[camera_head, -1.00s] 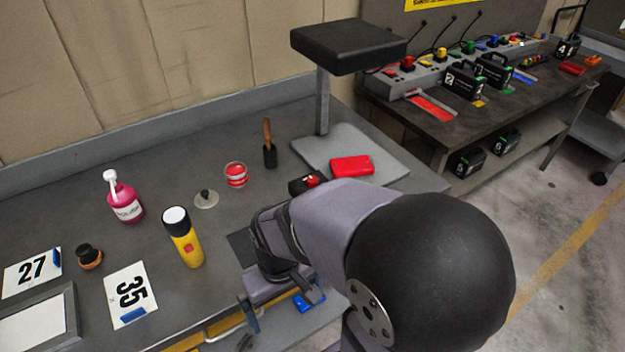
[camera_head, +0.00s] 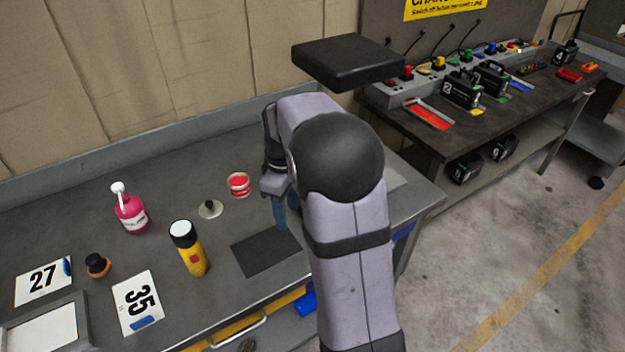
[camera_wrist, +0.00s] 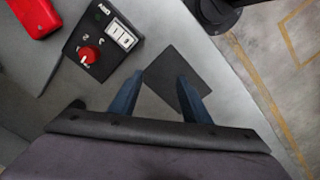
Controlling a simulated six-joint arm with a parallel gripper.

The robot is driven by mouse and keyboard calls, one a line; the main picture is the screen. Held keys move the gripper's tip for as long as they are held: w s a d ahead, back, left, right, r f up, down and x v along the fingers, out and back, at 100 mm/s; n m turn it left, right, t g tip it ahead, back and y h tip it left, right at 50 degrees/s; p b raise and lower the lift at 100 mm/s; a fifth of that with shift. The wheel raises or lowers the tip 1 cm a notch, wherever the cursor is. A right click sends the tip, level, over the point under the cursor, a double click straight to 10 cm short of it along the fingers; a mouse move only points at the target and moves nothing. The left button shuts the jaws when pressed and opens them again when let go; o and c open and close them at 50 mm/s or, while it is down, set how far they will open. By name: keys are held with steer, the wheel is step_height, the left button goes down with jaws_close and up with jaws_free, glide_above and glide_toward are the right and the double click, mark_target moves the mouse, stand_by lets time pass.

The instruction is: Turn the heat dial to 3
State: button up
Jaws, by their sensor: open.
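The heat dial is a red knob (camera_wrist: 89,53) on a black control box (camera_wrist: 75,64), at the upper left of the wrist view. Small white marks surround the knob, including what looks like a 2; its exact setting is too small to read surely. A white switch or display panel (camera_wrist: 121,34) sits beside it. My gripper (camera_wrist: 160,78) is open and empty, its two blue fingers apart, right of and below the box in that view. In the head view my gripper (camera_head: 283,212) hangs over the bench near the dark mat, and my arm hides the dial box.
A dark mat (camera_head: 265,254) lies on the bench (camera_head: 90,207). A red-and-white round item (camera_head: 239,185), a small knobbed disc (camera_head: 210,209), a yellow canister (camera_head: 188,248) and a pink bottle (camera_head: 131,209) stand left of my gripper. A red case (camera_wrist: 35,17) lies beside the box.

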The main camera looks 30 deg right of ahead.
steer(key=w+d+r+n, duration=0.1)
steer(key=w+d, duration=0.1)
steer(key=d, duration=0.1)
steer(key=w+d+r+n+p, duration=0.1)
steer(key=w+d+n, duration=0.1)
steer(key=d, duration=0.2)
steer(key=w+d+n+p, duration=0.1)
steer(key=w+d, duration=0.1)
steer(key=d, duration=0.1)
steer(key=shift+w+d+r+n, duration=0.2)
steer(key=shift+r+n, duration=0.1)
steer(key=shift+r, duration=0.1)
steer(key=shift+w+d+n, duration=0.25)
steer(key=shift+d+n, duration=0.05)
steer(key=shift+d, duration=0.3)
steer(key=shift+f+p, duration=1.4)
steer(key=shift+f, duration=2.2)
steer(key=c, duration=1)
